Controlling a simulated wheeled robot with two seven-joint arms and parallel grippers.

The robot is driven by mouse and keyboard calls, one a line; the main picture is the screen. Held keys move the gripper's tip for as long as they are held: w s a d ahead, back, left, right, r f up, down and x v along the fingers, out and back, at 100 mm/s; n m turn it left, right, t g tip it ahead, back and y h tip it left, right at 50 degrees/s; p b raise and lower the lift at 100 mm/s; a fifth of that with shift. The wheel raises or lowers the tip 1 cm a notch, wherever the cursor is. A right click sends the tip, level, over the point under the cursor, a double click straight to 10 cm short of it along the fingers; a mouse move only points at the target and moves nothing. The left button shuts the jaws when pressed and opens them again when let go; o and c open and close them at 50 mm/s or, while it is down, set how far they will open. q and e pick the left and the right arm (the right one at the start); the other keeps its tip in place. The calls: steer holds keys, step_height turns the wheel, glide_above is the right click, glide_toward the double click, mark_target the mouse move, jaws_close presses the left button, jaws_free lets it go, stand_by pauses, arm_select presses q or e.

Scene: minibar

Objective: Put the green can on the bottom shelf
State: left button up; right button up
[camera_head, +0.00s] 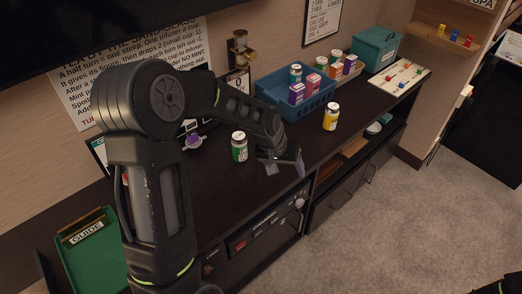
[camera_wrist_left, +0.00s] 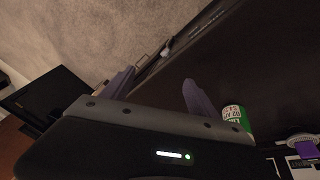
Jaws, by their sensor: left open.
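The green can (camera_head: 239,147), with a white label and pale lid, stands upright on the dark countertop (camera_head: 215,195). My left gripper (camera_head: 285,165) is just to the right of the can, apart from it and empty. In the left wrist view, the left gripper's two purple fingers (camera_wrist_left: 158,88) are spread apart over the counter edge, and the green can (camera_wrist_left: 236,120) stands beside the right finger, partly hidden by the gripper body. Open shelf compartments (camera_head: 340,165) show below the counter at the right; which one is the bottom shelf I cannot tell. My right gripper is out of view.
A yellow can (camera_head: 331,117) stands on the counter to the right. A blue crate (camera_head: 297,95) with several cans is behind it. A purple-labelled item (camera_head: 193,140) is left of the green can. A green tray (camera_head: 92,255) lies at lower left. The carpet (camera_head: 420,210) is clear.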

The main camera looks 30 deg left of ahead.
arm_select(q)
steer(key=s+d+f+h+b, duration=0.1)
steer(key=s+d+f, duration=0.25)
steer(key=f, duration=0.25)
steer(key=s+d+f+m+b, duration=0.1)
steer(key=s+d+f, duration=0.1)
steer(key=d+f, duration=0.3)
steer(key=s+d+f+h+b, duration=0.1)
steer(key=s+d+f+b, duration=0.15)
steer(key=f, duration=0.45)
steer(key=s+d+f+g+b, duration=0.1)
steer(key=s+d+f, duration=0.3)
steer(key=s, duration=0.4)
steer(key=s+d+f+g+b, duration=0.1)
steer(key=s+d+f, duration=0.3)
steer(key=s+f, duration=0.3)
steer(key=shift+s+d+f+g+h+b, duration=0.3)
steer(key=shift+s+g+b, duration=0.1)
steer(key=shift+s, duration=0.55)
steer(key=shift+c, duration=0.2)
